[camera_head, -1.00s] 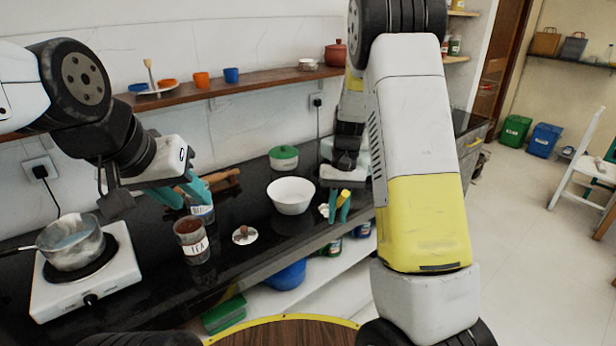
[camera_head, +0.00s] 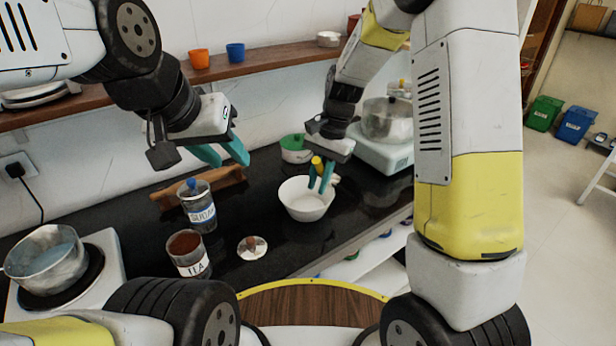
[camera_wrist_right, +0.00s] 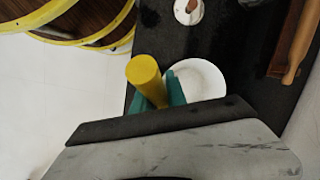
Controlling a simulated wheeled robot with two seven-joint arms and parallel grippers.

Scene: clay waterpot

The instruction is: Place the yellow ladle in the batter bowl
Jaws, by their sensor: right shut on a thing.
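The yellow ladle (camera_head: 317,162) is held in my right gripper (camera_head: 322,188); its yellow handle sticks up above the fingers. The handle end (camera_wrist_right: 146,75) also shows in the right wrist view. The lower part of the ladle is hidden, so I cannot tell whether it touches the bowl. The white batter bowl (camera_head: 302,207) stands on the black counter, with my right fingertips over its back right part. In the right wrist view the bowl (camera_wrist_right: 208,78) lies right beside the teal fingers. My left gripper (camera_head: 225,158) is open and empty, above and behind the sugar jar.
The sugar jar (camera_head: 202,216) and tea jar (camera_head: 192,263) stand left of the bowl. A lid (camera_head: 252,254) lies in front. A green-lidded pot (camera_head: 296,155) is behind the bowl. A stove holds a pot (camera_head: 388,122) at back right; another pot (camera_head: 46,260) is front left.

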